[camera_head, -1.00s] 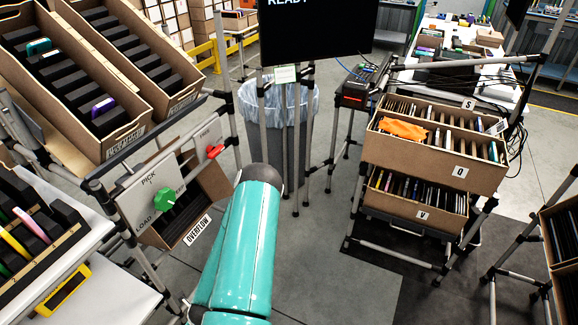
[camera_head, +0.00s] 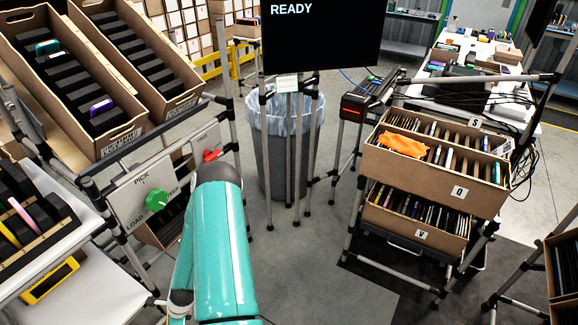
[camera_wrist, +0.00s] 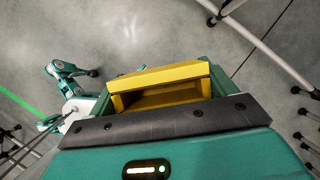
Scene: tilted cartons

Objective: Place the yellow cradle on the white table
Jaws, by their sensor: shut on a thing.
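In the wrist view, my gripper (camera_wrist: 165,108) is shut on the yellow cradle (camera_wrist: 160,76), a yellow frame with an open recess. The cradle sticks out beyond the dark bar of the gripper, above bare grey floor. In the head view my gripper and the held cradle are hidden by my teal arm. A white table (camera_head: 105,285) stands at the lower left; another yellow frame (camera_head: 50,282) lies on its lower surface. A second white table (camera_head: 519,102) stands at the far right back, with boxes and devices on it.
A pick/load panel with a green knob (camera_head: 157,200) and red knob (camera_head: 211,156) is just left of my arm. A lined bin (camera_head: 283,150) stands ahead. Tilted cartons fill racks at left (camera_head: 128,137) and right (camera_head: 425,178). Open floor (camera_head: 310,260) lies right of my arm.

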